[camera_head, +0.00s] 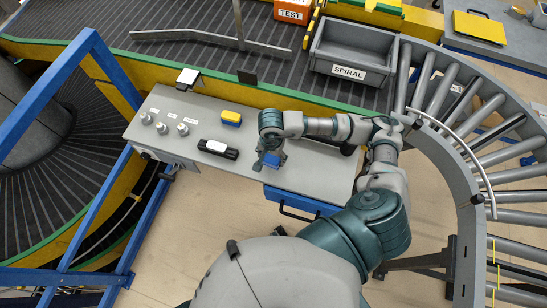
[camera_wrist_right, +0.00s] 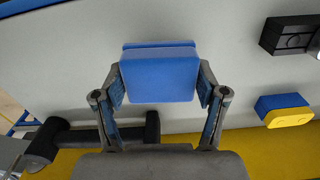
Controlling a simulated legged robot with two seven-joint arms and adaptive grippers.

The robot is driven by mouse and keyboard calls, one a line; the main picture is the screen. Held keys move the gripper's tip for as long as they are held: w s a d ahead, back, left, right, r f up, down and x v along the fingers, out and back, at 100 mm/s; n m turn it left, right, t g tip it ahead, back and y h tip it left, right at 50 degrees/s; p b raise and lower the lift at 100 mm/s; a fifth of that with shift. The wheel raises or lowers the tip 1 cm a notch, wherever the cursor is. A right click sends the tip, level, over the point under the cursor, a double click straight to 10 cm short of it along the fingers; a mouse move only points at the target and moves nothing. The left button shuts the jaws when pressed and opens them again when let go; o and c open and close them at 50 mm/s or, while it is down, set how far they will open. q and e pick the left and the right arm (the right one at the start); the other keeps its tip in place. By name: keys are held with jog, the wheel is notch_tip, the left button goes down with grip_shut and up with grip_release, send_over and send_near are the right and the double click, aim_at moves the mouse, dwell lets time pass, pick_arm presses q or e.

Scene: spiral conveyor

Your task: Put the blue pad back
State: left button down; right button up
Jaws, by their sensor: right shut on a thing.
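The blue pad (camera_head: 272,159) is at the grey bench top, partly hidden under my right gripper (camera_head: 268,161) in the head view. In the right wrist view the blue pad (camera_wrist_right: 160,76) is a block with rounded corners, between the two fingers of my right gripper (camera_wrist_right: 161,86). The fingers are shut on its left and right sides. I cannot tell whether the pad touches the bench or is just above it. My left gripper is not in view.
On the grey bench (camera_head: 165,105) stand a yellow-and-blue block (camera_head: 231,117), a black-and-white object (camera_head: 218,149) and several knobs. A grey SPIRAL bin (camera_head: 351,52) and an orange TEST box (camera_head: 292,10) stand behind. A roller conveyor curves at right.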

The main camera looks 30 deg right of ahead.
aim_at(273, 160)
notch_tip(273, 160, down, 3)
jog(key=shift+w+d, duration=0.1)
jog(key=shift+d, duration=0.05)
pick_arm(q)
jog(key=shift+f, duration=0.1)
pick_arm(e)
jog(key=shift+d, duration=0.1)
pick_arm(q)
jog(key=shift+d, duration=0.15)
pick_arm(e)
jog(key=shift+d+f, duration=0.2)
jog(key=shift+d, duration=0.05)
jog(key=o, duration=1.1)
jog(key=shift+o, duration=0.9)
jog(key=shift+a, duration=0.1)
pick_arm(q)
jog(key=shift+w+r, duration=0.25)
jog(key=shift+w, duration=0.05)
pick_arm(e)
jog(key=shift+a, duration=0.15)
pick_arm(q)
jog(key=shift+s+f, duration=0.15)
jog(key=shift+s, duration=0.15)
pick_arm(e)
notch_tip(273, 160, up, 17)
jog(key=shift+w+r, duration=0.15)
jog(key=shift+w, duration=0.2)
